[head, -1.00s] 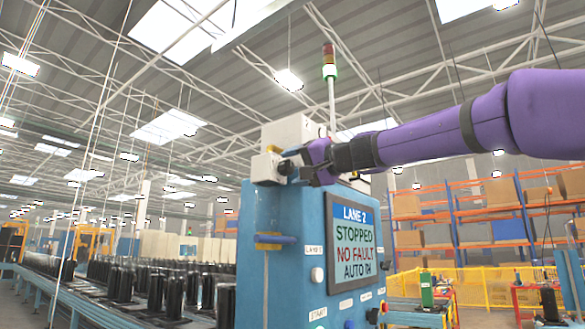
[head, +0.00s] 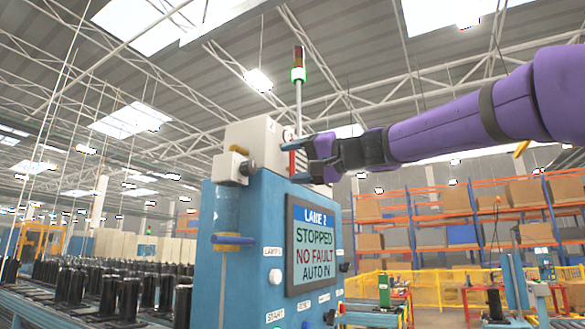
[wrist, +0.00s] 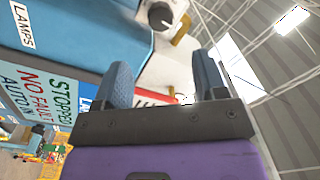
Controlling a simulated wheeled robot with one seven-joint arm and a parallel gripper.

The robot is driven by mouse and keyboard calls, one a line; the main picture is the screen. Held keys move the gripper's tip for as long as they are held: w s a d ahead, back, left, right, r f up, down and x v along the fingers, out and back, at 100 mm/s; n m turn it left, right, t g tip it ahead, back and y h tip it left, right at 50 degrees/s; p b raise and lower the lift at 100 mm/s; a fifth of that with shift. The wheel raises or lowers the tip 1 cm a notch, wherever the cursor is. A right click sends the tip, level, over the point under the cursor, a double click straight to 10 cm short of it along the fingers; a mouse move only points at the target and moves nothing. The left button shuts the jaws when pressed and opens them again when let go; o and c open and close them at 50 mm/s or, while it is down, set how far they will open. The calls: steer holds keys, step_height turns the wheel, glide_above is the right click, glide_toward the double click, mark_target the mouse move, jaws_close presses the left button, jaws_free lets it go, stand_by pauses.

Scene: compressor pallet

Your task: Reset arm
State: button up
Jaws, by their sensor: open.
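My gripper (head: 297,157) is at the end of my purple arm, above the top of the blue control cabinet (head: 237,200). In the wrist view the gripper (wrist: 165,80) shows two blue fingers spread apart with nothing between them. The cabinet's screen (head: 313,246) reads LANE 2, STOPPED, NO FAULT, AUTO IN. The screen shows sideways in the wrist view (wrist: 45,85). A white box with a dark knob (head: 236,167) sits at the cabinet's upper left, left of the gripper and apart from it.
A conveyor with several black cylinders (head: 127,291) runs at left. Orange racks (head: 440,203) and a yellow fence (head: 430,282) stand at right. The space above the cabinet's right side looks open.

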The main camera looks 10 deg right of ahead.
steer(key=s+d+f+g+h, duration=0.2)
steer(key=s+d+f+h, duration=0.3)
steer(key=s+f, duration=0.4)
steer(key=s+d+f+g+h, duration=0.1)
steer(key=s+d+f+h, duration=0.3)
steer(key=f, duration=1.5)
steer(key=s+d+f+g+h, duration=0.2)
steer(key=s+d+f+h, duration=0.3)
steer(key=s+d+f, duration=0.6)
steer(key=s+f, duration=0.3)
steer(key=shift+s+f+g+h, duration=0.15)
steer(key=shift+s+g+h, duration=0.15)
steer(key=shift+s, duration=0.05)
